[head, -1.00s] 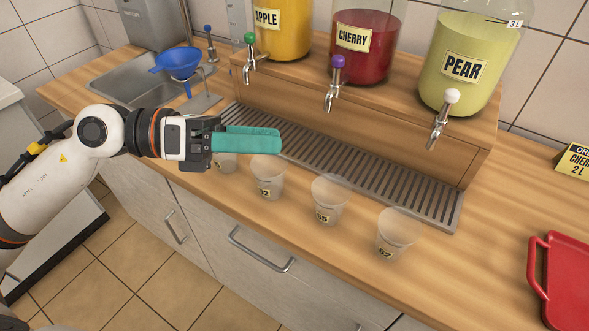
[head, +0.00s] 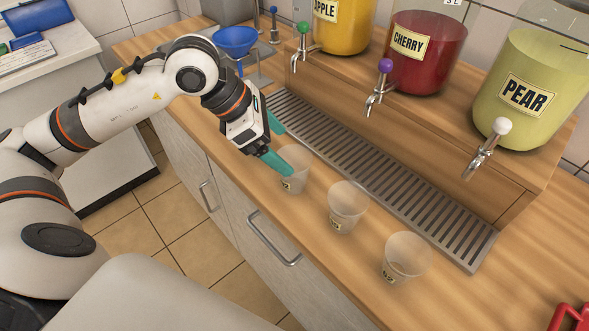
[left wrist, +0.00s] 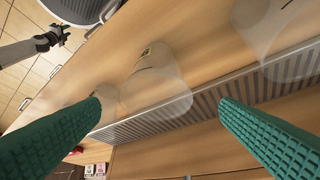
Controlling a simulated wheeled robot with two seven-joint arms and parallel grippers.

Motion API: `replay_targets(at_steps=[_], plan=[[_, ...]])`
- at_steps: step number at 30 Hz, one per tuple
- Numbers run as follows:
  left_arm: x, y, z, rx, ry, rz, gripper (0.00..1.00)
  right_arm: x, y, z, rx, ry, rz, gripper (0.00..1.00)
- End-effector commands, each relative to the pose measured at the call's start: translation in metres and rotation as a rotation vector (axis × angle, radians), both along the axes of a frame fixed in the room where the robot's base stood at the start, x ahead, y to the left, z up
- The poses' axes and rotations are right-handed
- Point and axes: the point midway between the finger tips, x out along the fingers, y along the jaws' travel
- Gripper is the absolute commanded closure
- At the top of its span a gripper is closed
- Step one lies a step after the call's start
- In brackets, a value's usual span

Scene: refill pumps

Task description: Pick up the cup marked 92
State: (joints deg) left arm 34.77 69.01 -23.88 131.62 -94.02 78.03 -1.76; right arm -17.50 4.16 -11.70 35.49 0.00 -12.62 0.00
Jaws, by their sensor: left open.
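The cup marked 92 (head: 296,165) is a clear, empty cup standing upright on the wooden counter, left of two similar cups in the head view. Its label is too small to read surely now. My left gripper (head: 286,150) is open and empty, its teal fingers angled down at the cup's near left side, one fingertip overlapping it in the picture.
Two more clear cups (head: 347,207) (head: 406,259) stand to the right along the counter's front edge. Another cup (left wrist: 277,38) shows at the right in the wrist view. Behind runs a slotted drip tray (head: 380,180) below the dispensers' taps.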

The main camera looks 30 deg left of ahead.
Motion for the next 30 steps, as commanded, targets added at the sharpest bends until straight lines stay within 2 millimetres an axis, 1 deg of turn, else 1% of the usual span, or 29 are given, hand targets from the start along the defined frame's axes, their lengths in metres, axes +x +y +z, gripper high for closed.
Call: replay_targets(at_steps=[2, 6, 10, 13, 19, 20, 27, 30], plan=[[0.002, -0.005, -0.005, -0.003, 0.004, -0.002, 0.14, 0.002, -0.003, 0.004, -0.004, -0.003, 0.001, 0.64], [0.007, -0.017, -0.022, -0.004, 0.006, -0.003, 0.14, 0.004, -0.007, 0.013, -0.008, -0.005, -0.001, 0.64], [0.013, -0.023, -0.037, -0.004, 0.004, 0.000, 0.14, 0.004, -0.008, 0.014, -0.011, -0.005, -0.002, 0.64], [0.014, -0.025, -0.042, -0.003, 0.002, -0.001, 0.14, 0.005, -0.009, 0.014, -0.011, -0.005, -0.003, 0.64], [0.014, -0.025, -0.043, -0.002, 0.001, 0.000, 0.14, 0.005, -0.009, 0.013, -0.011, -0.006, -0.003, 0.64], [0.015, -0.025, -0.043, -0.002, 0.001, 0.000, 0.18, 0.005, -0.009, 0.013, -0.011, -0.006, -0.003, 0.64], [0.014, -0.025, -0.042, -0.002, 0.001, 0.000, 0.57, 0.005, -0.009, 0.013, -0.011, -0.006, -0.003, 0.64], [0.014, -0.025, -0.042, -0.002, 0.001, 0.000, 0.58, 0.005, -0.008, 0.013, -0.011, -0.006, -0.002, 0.64]])
